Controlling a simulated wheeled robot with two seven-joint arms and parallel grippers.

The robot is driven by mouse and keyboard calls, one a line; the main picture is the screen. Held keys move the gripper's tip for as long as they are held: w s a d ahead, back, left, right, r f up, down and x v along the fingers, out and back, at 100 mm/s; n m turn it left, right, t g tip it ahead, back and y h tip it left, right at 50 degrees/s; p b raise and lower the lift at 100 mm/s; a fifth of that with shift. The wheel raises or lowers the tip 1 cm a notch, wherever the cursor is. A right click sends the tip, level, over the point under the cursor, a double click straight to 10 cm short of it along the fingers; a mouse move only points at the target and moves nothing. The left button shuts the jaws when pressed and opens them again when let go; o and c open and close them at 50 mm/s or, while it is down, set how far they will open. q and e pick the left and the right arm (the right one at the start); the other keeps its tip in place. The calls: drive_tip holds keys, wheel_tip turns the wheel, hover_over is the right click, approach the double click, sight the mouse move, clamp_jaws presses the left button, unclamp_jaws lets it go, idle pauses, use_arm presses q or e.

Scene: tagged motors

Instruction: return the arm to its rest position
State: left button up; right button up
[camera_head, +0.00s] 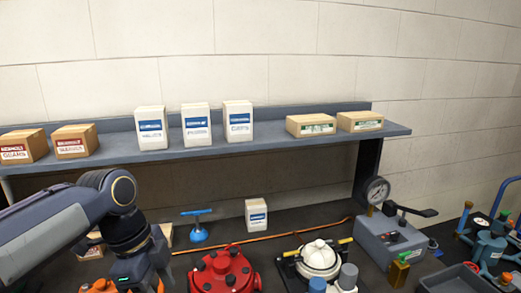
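My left arm (60,225) comes in from the left and bends down at a dark joint. My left gripper (143,274) is at the bottom edge, pointing down, and its fingertips are cut off or hidden. An orange part (100,286) shows beside it, mostly cut off by the frame. A red motor (226,270) stands on the dark bench to the right of the gripper, apart from it. A white motor (319,260) stands further right. My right arm and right gripper are not in view.
A grey shelf (270,146) holds white boxes (196,128) and brown boxes (24,146). Below are a small white box (256,215), a blue-handled tool (198,227), a grey gauge unit (388,243), a grey tray (440,282) and blue-green fittings (488,247). Open air lies between arm and shelf.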

use_arm(q)
drive_tip(key=s+a+f+n+t, duration=0.1)
drive_tip(key=s+f+n+t, duration=0.1)
drive_tip(key=s+f+n, duration=0.3)
drive_tip(key=s+a+f+n+t+h, duration=0.1)
drive_tip(key=s+f+n+t, duration=0.2)
drive_tip(key=s+n, duration=0.6)
wheel_tip(320, 180, down, 2)
drive_tip(key=n, duration=0.5)
drive_tip(key=shift+a+f+n+t, duration=0.15)
drive_tip(key=shift+n+t, duration=0.15)
